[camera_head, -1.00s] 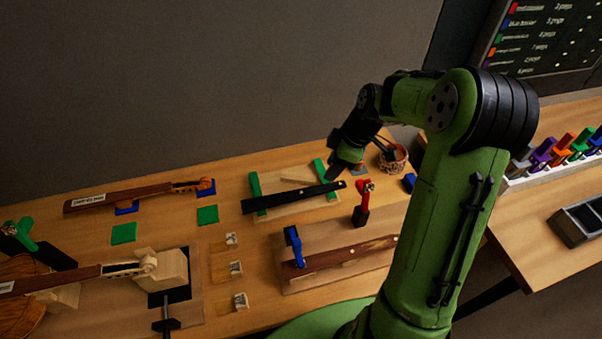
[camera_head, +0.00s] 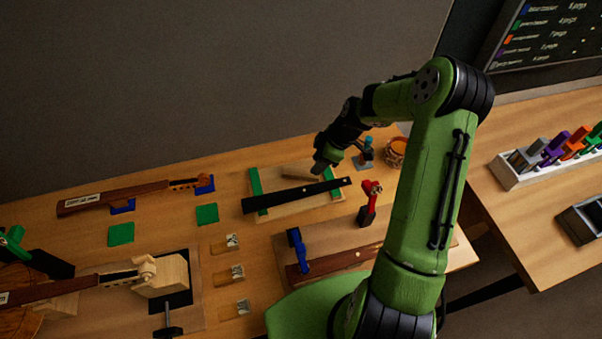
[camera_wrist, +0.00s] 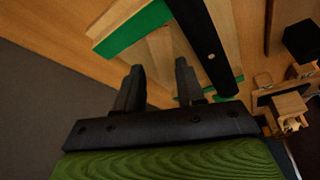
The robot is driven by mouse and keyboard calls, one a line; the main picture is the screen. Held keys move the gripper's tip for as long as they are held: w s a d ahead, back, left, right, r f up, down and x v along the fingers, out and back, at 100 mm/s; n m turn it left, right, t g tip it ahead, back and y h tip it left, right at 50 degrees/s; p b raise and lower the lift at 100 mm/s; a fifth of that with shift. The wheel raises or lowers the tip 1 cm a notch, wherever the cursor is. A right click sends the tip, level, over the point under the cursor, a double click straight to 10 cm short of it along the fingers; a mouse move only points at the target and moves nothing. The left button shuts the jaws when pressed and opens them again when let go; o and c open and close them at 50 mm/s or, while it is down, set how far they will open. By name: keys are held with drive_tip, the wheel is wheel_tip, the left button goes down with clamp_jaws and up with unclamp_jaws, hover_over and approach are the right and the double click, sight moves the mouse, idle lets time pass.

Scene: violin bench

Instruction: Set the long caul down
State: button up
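A pale wooden strip (camera_head: 300,173), which I take to be the long caul, lies on the light wooden board (camera_head: 290,212), behind a long black bar (camera_head: 297,195). Green strips (camera_head: 256,190) cross the board's ends. My gripper (camera_head: 322,166) is near the right end of the pale strip. In the wrist view, my two fingers (camera_wrist: 158,80) stand apart, and a pale strip (camera_wrist: 160,55) shows between them with visible gaps. The black bar (camera_wrist: 208,40) runs beside it. Whether the fingers touch the strip is hidden.
A red clamp (camera_head: 370,198) stands right of the board. A second board with a dark red-brown neck (camera_head: 335,260) and blue clamp (camera_head: 298,250) lies in front. A round container (camera_head: 396,150) and a teal-topped item (camera_head: 367,150) stand behind. Green squares (camera_head: 121,234) mark bare bench at left.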

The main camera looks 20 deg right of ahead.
drive_tip(key=x, duration=0.4)
drive_tip(key=shift+s+a+f, duration=0.15)
drive_tip(key=shift+f, duration=0.05)
drive_tip(key=shift+a+f, duration=0.1)
drive_tip(key=shift+f, duration=0.3)
drive_tip(key=shift+r, duration=0.1)
drive_tip(key=shift+c, duration=0.7)
clamp_jaws()
wheel_tip(320, 180, up, 10)
